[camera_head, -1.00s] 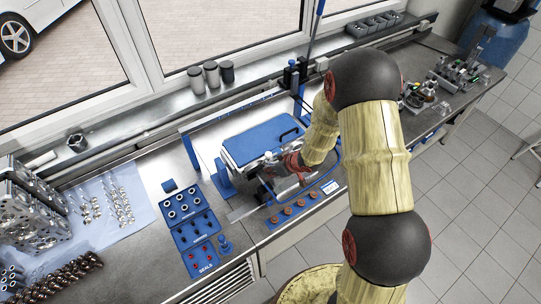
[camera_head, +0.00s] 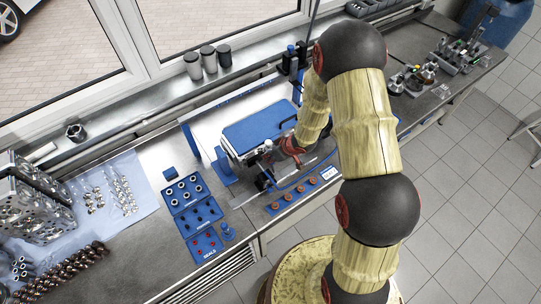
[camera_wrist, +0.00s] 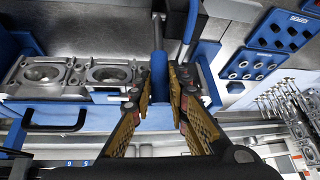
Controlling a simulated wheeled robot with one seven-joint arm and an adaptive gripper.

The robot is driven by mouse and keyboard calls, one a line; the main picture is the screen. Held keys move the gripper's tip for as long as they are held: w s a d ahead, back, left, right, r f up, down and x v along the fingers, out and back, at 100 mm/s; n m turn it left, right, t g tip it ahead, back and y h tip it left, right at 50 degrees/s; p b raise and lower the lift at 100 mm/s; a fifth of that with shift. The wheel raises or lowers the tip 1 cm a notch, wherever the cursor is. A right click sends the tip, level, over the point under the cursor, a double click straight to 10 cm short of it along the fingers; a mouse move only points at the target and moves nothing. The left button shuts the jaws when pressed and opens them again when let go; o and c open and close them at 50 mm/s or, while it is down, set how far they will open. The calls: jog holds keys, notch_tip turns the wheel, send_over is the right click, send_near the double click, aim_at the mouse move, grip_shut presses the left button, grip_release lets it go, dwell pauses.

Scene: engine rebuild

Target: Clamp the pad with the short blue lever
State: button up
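A blue bar (camera_wrist: 159,72), possibly the short lever, shows between the fingertips. I cannot tell whether the fingers touch it.
A blue tray of rings and seals (camera_head: 193,208) lies left of the pad. A blue strip with several copper-coloured parts (camera_head: 303,194) lies in front. Metal heads (camera_head: 30,205) stand at the far left.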

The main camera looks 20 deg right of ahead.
jog(key=o, duration=0.4)
jog(key=shift+o, duration=0.2)
jog(key=v, duration=1.2)
jog(key=shift+w, duration=0.1)
